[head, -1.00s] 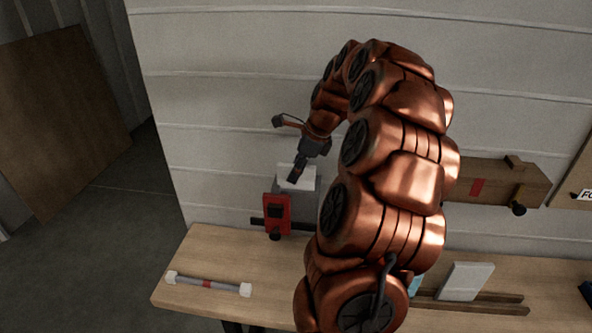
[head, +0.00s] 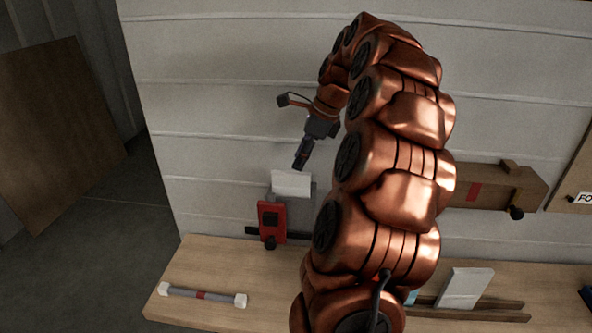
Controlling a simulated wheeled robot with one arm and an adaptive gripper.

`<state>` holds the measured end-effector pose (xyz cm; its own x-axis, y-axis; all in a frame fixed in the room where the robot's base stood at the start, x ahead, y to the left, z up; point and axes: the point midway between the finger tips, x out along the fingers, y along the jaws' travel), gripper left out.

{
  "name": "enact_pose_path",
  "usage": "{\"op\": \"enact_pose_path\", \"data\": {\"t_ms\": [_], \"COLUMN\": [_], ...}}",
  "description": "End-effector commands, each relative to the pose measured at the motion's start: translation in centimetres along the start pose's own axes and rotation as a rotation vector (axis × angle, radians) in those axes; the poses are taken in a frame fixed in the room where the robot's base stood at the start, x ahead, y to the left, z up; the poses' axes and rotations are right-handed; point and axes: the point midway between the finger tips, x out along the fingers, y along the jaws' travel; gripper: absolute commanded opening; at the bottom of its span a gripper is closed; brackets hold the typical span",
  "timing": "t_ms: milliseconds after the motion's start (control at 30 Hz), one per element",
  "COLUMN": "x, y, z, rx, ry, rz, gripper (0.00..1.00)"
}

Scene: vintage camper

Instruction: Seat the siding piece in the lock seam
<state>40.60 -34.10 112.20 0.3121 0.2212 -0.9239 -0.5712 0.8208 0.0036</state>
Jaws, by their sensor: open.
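A white siding piece (head: 291,183) sits upright at the wall, just above and behind a red device. A grey panel shows behind its right side. I cannot tell whether its lower edge is inside the lock seam. My gripper (head: 301,160) is open and empty, a little above the white piece and apart from it. It points down and slightly left.
The red device (head: 270,222) with a dark knob stands at the bench's back edge. A grey rod with white ends (head: 203,295) lies on the wooden bench (head: 225,265). A brown box (head: 492,187) and a white block (head: 465,288) are to the right.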

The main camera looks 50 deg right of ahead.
Motion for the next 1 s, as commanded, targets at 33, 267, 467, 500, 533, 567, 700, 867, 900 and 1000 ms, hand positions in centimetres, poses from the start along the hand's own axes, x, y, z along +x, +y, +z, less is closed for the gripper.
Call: {"op": "enact_pose_path", "data": {"t_ms": [33, 267, 467, 500, 533, 567, 700, 867, 900, 1000], "x": [-0.5, -3.0, -4.4, -4.5, -4.7, -4.8, -5.0, -5.0, -4.8, -4.1], "y": [-0.1, -0.1, -0.1, -0.1, -0.1, -0.1, 0.0, 0.1, 0.4, 1.6], "z": [-0.1, 0.0, 0.0, 0.0, 0.0, 0.0, 0.0, 0.2, 0.5, 1.9], "rx": [0.000, 0.000, 0.000, 0.000, 0.000, 0.000, 0.000, -0.009, -0.025, -0.113], "ry": [-0.001, -0.001, -0.001, -0.001, 0.000, 0.000, 0.000, 0.001, 0.002, 0.011], "rz": [-0.004, -0.004, -0.003, -0.002, -0.002, -0.001, 0.000, 0.002, 0.005, 0.020], "gripper": [0.41, 0.41, 0.41, 0.41, 0.41, 0.41, 0.41, 0.41, 0.41, 0.41]}}
